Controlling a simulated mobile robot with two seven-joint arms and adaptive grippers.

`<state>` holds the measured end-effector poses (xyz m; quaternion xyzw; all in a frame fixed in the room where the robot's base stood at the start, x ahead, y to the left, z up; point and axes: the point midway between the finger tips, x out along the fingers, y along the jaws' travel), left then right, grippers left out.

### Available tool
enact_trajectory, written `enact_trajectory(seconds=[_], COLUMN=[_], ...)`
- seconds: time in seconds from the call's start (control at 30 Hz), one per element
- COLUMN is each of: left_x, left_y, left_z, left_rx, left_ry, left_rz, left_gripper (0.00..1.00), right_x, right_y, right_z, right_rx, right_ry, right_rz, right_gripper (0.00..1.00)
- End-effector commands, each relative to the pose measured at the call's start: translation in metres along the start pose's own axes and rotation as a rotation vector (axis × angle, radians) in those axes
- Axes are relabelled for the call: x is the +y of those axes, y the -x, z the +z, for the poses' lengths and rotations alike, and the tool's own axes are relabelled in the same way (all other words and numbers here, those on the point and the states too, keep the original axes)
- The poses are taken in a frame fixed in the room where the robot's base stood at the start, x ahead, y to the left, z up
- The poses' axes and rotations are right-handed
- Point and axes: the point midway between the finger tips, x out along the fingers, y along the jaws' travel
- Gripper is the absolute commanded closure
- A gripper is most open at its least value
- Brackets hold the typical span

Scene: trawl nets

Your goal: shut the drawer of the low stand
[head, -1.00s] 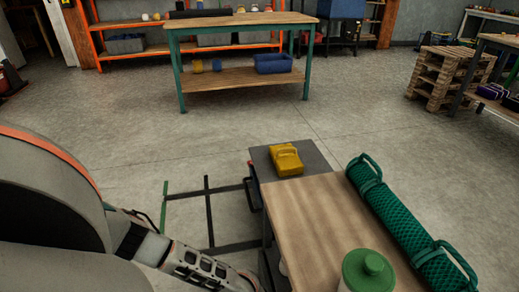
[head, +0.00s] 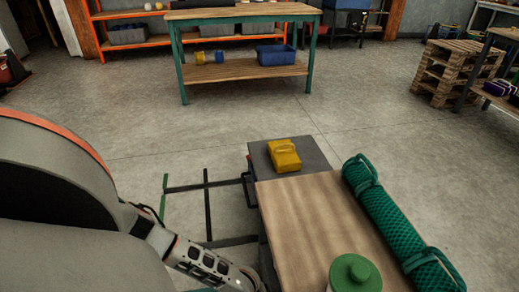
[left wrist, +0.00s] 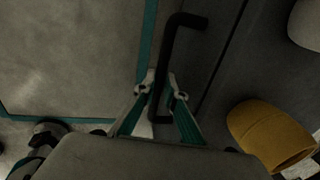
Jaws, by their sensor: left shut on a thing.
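The low stand (head: 315,215) has a pale wooden top and stands at the lower right of the head view. In the left wrist view its dark drawer (left wrist: 215,75) has a black bar handle (left wrist: 185,22). A yellow-orange rounded thing (left wrist: 265,130) and a pale round thing (left wrist: 306,25) show behind the drawer front, so the drawer looks at least partly open. My left gripper (left wrist: 164,92) is shut on the handle, one finger on each side. In the head view its fingers are hidden at the bottom edge. My right gripper is out of view.
A green-lidded container (head: 355,273) and a rolled green net (head: 395,220) are on the wooden top. A workbench (head: 240,12) stands farther back. Open floor lies between.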

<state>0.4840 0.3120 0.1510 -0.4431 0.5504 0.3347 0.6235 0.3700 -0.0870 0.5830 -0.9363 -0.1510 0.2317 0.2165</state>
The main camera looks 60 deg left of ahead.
Motion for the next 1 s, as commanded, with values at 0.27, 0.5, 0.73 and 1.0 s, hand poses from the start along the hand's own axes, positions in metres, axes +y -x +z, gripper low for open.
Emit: enact_trajectory(seconds=[0.27, 0.5, 0.73, 1.0], left_x=[-0.006, -0.004, -0.004, -0.005], left_y=[0.001, 0.003, 0.029, 0.076], left_z=[0.000, 0.000, 0.001, 0.001], left_rx=[0.000, 0.000, -0.001, 0.000], left_ry=[0.002, 0.000, -0.001, -0.002], left_rz=[-0.010, -0.007, -0.009, -0.010], left_gripper=[0.72, 0.72, 0.72, 0.72], right_x=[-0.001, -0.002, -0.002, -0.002], right_y=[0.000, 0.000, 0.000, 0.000], right_z=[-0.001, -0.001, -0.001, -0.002], right_rx=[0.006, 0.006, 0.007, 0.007], right_ry=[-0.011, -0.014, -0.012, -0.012], right_rz=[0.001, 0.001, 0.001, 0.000], right_gripper=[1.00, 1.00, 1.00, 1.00])
